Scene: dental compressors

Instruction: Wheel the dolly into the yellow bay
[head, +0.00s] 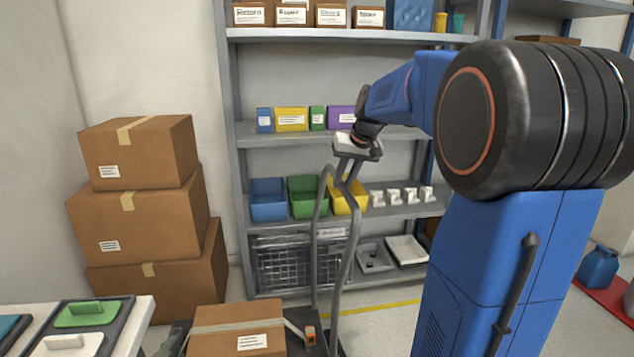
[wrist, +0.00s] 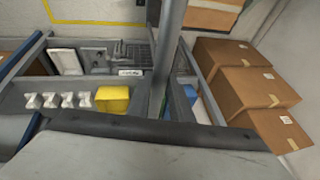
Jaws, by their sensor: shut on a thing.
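The dolly's grey tubular handle (head: 345,255) rises in the middle of the head view. My gripper (head: 358,150) is shut on the top of this handle. In the wrist view, a grey handle tube (wrist: 164,65) runs up the middle. The dolly's dark deck (head: 317,340) shows low in the head view, carrying a taped cardboard box (head: 237,330). A yellow floor line (head: 384,308) runs in front of the shelving, to the right of the handle. It also shows in the wrist view (wrist: 90,22). The rest of the bay's outline is hidden or out of frame.
Grey shelving (head: 390,213) with coloured bins stands behind the dolly. A stack of cardboard boxes (head: 150,210) stands at left. A table with trays (head: 90,317) is at the lower left. A blue container (head: 597,268) stands on a red mat (head: 608,300) at right.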

